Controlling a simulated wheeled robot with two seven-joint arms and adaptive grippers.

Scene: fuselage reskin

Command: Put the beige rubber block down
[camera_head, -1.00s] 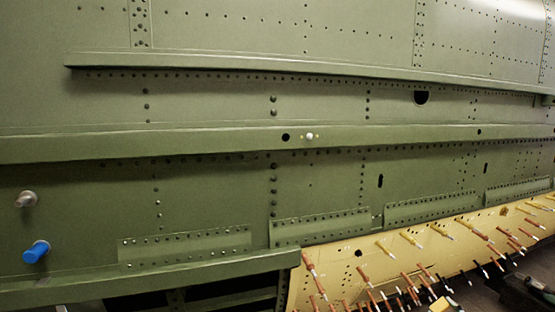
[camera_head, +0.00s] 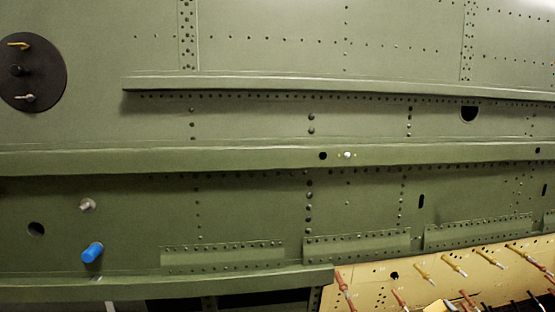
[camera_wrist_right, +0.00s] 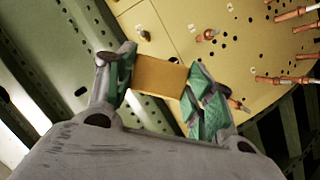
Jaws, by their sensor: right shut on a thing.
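The beige rubber block (camera_wrist_right: 159,74) shows in the right wrist view as an orange-tan rectangle. My right gripper (camera_wrist_right: 158,80) is shut on it, with a green-padded finger at each end. The block is held in front of a yellow panel and a green riveted frame; I cannot tell how far it is from them. In the head view I cannot make out the block for certain. My left gripper is in neither view.
A green riveted fuselage wall (camera_head: 250,190) fills the head view. A blue pin (camera_head: 92,252), a grey pin (camera_head: 87,204) and a dark disc (camera_head: 32,72) stick out at left. A yellow panel (camera_head: 375,278) with several copper-coloured fasteners lies at lower right.

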